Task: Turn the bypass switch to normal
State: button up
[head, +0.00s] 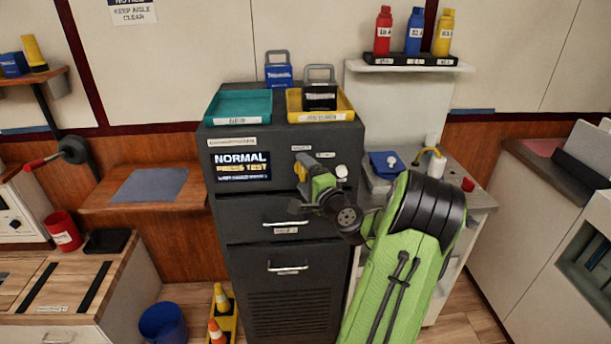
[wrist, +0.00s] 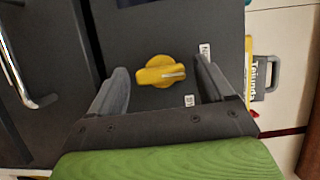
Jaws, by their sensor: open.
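The bypass switch appears in the wrist view as a yellow rotary knob (wrist: 160,73) on the dark cabinet face. A pale line on its grip points right, between two small white labels, one upper right (wrist: 205,52) and one lower right (wrist: 189,100). Their wording is unreadable. My gripper (wrist: 161,83) is open, with one finger on each side of the knob and visible gaps to both. In the head view my gripper (head: 304,181) is at the cabinet's upper front and largely hides the knob.
The dark cabinet (head: 262,206) has drawer handles below the panel. A teal tray (head: 239,106) and a yellow tray (head: 345,105) sit on top. A white round button (head: 342,171) is right of my gripper.

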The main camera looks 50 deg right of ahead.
jog(key=shift+s, duration=0.1)
jog(key=b+v, duration=0.2)
jog(key=v, duration=1.3)
jog(key=shift+s+a, duration=0.2)
